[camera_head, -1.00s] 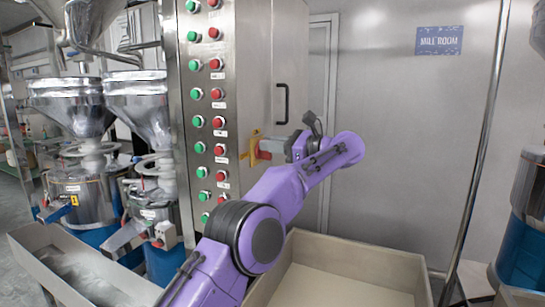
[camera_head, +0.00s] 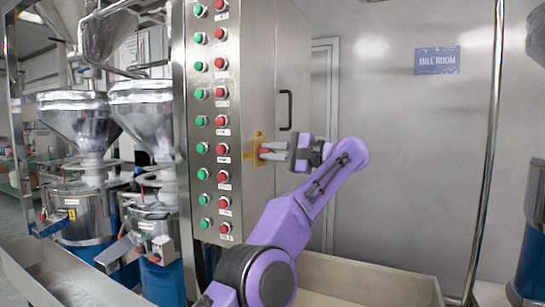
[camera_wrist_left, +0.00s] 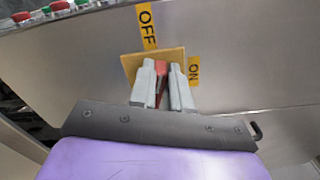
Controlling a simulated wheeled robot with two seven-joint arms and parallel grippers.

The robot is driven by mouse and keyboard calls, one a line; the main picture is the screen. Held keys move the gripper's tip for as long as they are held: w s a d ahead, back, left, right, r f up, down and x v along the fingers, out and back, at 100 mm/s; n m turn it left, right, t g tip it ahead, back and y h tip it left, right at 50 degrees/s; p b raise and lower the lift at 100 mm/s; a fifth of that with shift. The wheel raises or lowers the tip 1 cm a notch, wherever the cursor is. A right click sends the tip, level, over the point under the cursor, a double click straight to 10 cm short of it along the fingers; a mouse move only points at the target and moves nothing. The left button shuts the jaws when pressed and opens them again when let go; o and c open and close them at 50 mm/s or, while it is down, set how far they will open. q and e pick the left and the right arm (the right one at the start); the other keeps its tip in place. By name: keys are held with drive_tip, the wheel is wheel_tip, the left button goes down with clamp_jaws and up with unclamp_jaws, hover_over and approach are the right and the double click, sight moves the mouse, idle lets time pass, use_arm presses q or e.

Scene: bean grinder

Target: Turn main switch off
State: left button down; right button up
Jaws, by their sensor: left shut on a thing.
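The main switch is a red handle (camera_head: 266,151) on a yellow plate (camera_head: 257,147) fixed to the side of the steel cabinet. In the left wrist view the red handle (camera_wrist_left: 161,72) shows between my fingers, over the yellow plate (camera_wrist_left: 131,65). A yellow OFF label (camera_wrist_left: 147,25) is above the plate and an ON label (camera_wrist_left: 194,71) is to its right. My left gripper (camera_head: 274,151) is shut on the red handle, close to the plate. The fingers hide part of the handle, so its exact angle is unclear. My right gripper is not in view.
Green and red buttons (camera_head: 221,93) line the cabinet front. A black door handle (camera_head: 287,110) is above my gripper. Grinders with steel hoppers (camera_head: 147,115) stand left. A beige bin (camera_head: 370,280) lies below.

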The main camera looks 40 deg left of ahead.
use_arm(q)
drive_tip(key=shift+f+n+b, duration=0.25)
drive_tip(key=shift+n, duration=0.65)
drive_tip(key=shift+f+n+b, duration=0.2)
drive_tip(key=shift+n+b, duration=0.05)
drive_tip(key=shift+n, duration=0.65)
drive_tip(key=c, duration=1.1)
unclamp_jaws()
drive_tip(key=p+v, duration=0.6)
drive_tip(key=v, duration=0.4)
drive_tip(key=shift+d, duration=0.25)
